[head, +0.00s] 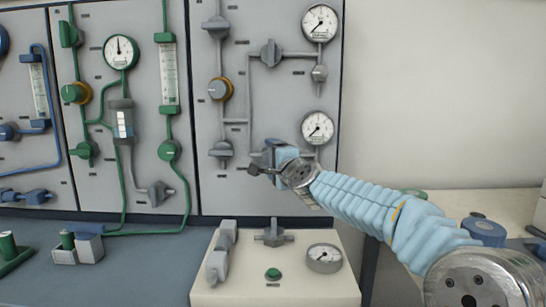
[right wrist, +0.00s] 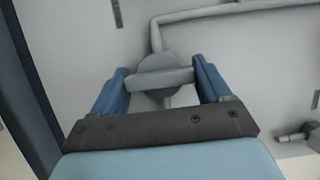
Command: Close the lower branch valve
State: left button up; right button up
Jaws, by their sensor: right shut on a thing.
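The lower branch valve (right wrist: 160,82) is a grey round knob with a bar handle, on a grey pipe of the grey panel. In the right wrist view the bar lies nearly level, crosswise to the pipe, and spans the gap between my two blue fingers. My right gripper (head: 267,160) is shut on this handle, one finger at each end of the bar. In the head view the gripper hides most of the valve. The upper branch valve (head: 271,53) is a similar grey knob above it. My left gripper is not in view.
Two gauges (head: 319,22) (head: 318,128) sit right of the branch pipes. A knob with an orange ring (head: 220,89) and a grey valve (head: 221,150) are to the left. A cream control box (head: 275,274) stands below on the bench.

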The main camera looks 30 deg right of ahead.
jog(key=shift+a+f, duration=0.1)
jog(key=o, duration=1)
jog(key=shift+c, duration=0.2)
jog(key=s+a, duration=0.2)
jog(key=s, duration=1.1)
jog(key=shift+s+b, duration=0.3)
jog(key=shift+b, duration=0.05)
